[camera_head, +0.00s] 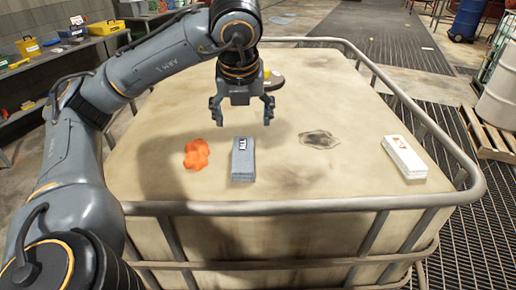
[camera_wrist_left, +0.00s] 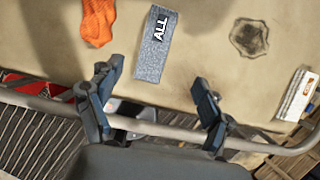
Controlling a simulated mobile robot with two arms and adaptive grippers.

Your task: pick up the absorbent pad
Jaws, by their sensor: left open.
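My left gripper (camera_head: 242,117) is open and empty, pointing down above the top, a little behind the pad in the head view. It does not touch the pad. My right gripper is not in view.
A crumpled orange cloth (camera_head: 196,154) lies just left of the pad. A dark flat patch (camera_head: 320,140) and a white box-like pack (camera_head: 405,157) lie to the right. A metal rail (camera_head: 300,206) runs around the top.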

